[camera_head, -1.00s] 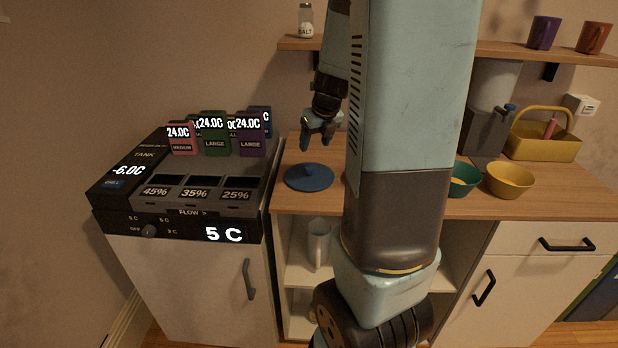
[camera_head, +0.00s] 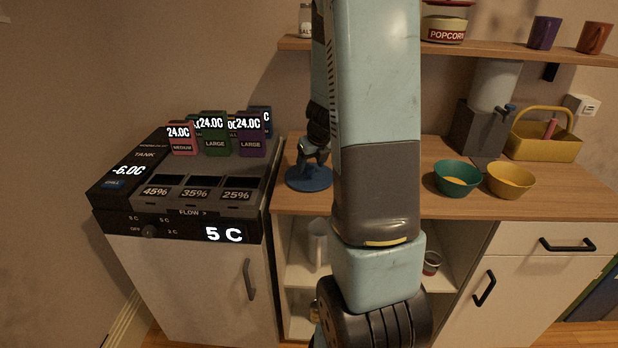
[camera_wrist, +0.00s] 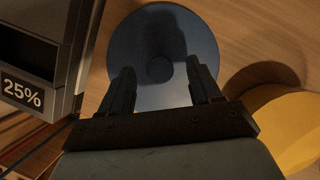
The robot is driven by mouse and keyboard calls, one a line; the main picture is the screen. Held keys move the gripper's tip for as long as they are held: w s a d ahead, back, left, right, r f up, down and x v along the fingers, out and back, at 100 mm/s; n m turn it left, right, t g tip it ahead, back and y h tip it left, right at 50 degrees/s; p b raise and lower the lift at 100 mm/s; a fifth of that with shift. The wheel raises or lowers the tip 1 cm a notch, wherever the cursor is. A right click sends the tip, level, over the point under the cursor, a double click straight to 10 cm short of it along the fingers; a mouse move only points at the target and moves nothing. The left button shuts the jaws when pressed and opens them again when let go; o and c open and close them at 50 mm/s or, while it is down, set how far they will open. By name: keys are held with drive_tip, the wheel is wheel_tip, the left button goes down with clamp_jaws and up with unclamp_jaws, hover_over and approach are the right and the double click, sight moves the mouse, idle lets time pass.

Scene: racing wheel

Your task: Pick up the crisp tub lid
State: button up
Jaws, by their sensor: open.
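The crisp tub lid is a round blue disc (camera_head: 309,180) with a small raised knob at its centre. It lies flat on the wooden counter, just right of the black dispenser unit. My gripper (camera_head: 312,166) is over the lid, pointing down, and hides part of it in the head view. In the wrist view the lid (camera_wrist: 160,58) fills the upper middle, and its knob shows between and beyond my two fingertips (camera_wrist: 158,76). The fingers are spread apart with nothing between them. I cannot tell whether they touch the lid.
The dispenser unit (camera_head: 201,193) stands close on the left, with upright cartons behind its slots. A yellow object (camera_wrist: 290,130) is right of my gripper in the wrist view. A green bowl (camera_head: 457,181) and a yellow bowl (camera_head: 510,182) stand further right. A shelf (camera_head: 480,48) runs above.

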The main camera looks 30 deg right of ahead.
drive_tip(key=shift+x, duration=0.85)
drive_tip(key=c, duration=1.1)
drive_tip(key=shift+r, duration=0.1)
